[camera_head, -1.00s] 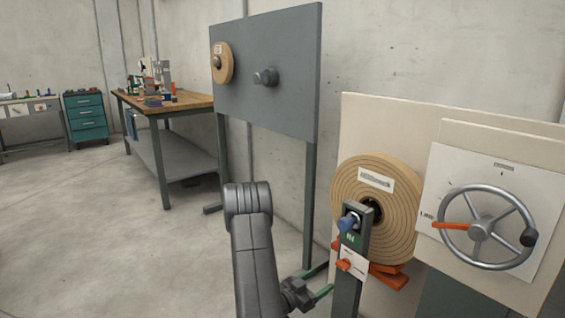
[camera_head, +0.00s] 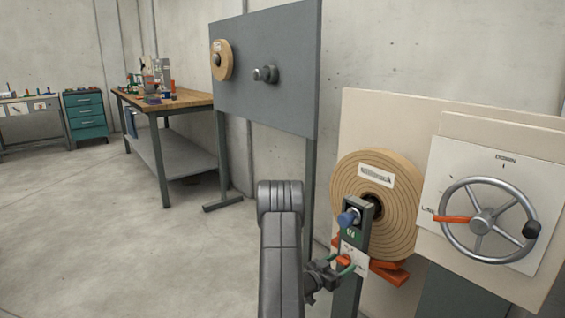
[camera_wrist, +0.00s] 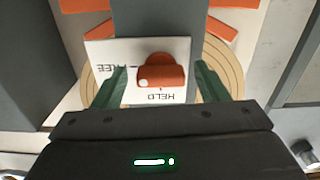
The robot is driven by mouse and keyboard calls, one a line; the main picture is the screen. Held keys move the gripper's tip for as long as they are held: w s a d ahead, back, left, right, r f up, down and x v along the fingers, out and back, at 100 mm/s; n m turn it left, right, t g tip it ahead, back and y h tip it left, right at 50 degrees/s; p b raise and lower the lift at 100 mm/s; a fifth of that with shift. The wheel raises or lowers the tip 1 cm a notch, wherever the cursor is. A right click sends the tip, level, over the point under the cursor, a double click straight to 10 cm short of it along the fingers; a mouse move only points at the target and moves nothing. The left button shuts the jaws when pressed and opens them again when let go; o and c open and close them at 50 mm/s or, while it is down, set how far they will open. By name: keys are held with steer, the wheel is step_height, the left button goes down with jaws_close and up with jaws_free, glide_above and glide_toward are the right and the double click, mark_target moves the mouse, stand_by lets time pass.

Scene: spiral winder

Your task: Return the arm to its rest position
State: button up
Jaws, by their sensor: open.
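My gripper (camera_head: 344,257) is open, its green fingers close to the lower part of the narrow post (camera_head: 346,297). In the wrist view the gripper (camera_wrist: 163,80) has one finger on each side of a small orange knob (camera_wrist: 163,73), with gaps between. The knob sits on a white plate (camera_wrist: 118,50) marked FREE and HELD. My dark arm rises from the bottom middle of the head view and bends toward the post.
A tan wound roll (camera_head: 397,205) stands behind the post, above orange blocks (camera_head: 388,275). A handwheel (camera_head: 482,222) with an orange pointer is at right. A grey board (camera_head: 285,110) stands behind the arm. Open floor (camera_head: 130,245) lies left.

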steer(key=n+p, duration=0.3)
steer(key=shift+a+r+n, duration=0.1)
steer(key=shift+r+n, duration=0.2)
steer(key=shift+r, duration=0.1)
steer(key=n+p, duration=0.4)
steer(key=shift+p, duration=0.35)
steer(key=v, duration=1.3)
steer(key=shift+s+a+f+p, duration=0.2)
steer(key=shift+a+f+p, duration=0.05)
steer(key=shift+p, duration=0.2)
